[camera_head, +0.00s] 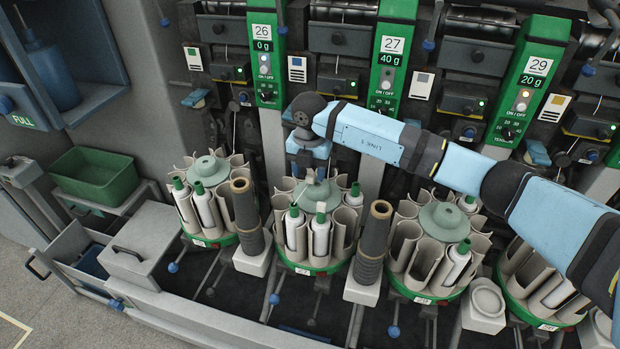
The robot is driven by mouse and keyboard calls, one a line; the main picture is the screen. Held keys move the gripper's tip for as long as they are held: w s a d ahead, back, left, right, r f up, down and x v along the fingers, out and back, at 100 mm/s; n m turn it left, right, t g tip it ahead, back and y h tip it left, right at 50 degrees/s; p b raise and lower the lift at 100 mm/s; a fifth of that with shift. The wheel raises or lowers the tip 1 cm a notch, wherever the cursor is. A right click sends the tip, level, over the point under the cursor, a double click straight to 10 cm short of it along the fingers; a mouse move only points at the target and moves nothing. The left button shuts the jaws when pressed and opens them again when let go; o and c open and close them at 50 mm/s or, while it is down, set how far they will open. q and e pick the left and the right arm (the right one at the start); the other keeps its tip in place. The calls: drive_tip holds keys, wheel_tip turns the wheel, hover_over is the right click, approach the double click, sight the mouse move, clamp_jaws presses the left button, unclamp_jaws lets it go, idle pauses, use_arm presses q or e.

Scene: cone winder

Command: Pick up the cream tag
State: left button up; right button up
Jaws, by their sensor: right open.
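I cannot make out with certainty which thing is the cream tag. Several small pale cards sit on the machine front: one at the left (193,58), one beside the 26 panel (297,69), one beside the 27 panel (422,85) and one at the right (553,108). My right gripper (311,180) points down over the middle of the second bobbin carousel (322,268). It is open; its fingertips are small and partly lost against the carousel top. I cannot tell whether anything lies between them. My left gripper is out of view.
More carousels with pale tubes and green-topped bobbins stand left (207,240) and right (424,297). Dark ribbed posts (247,215) and (374,245) rise close by. A green bin (95,178) and an open grey drawer (68,242) are at the left.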

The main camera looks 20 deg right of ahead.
sight(309, 177)
wheel_tip(309, 177, down, 2)
drive_tip(key=shift+f, duration=0.1)
drive_tip(key=c, duration=0.8)
drive_tip(key=shift+o, duration=0.2)
drive_tip(key=shift+r, duration=0.55)
wheel_tip(309, 177, up, 22)
drive_tip(key=p, duration=0.1)
drive_tip(key=shift+p, duration=0.3)
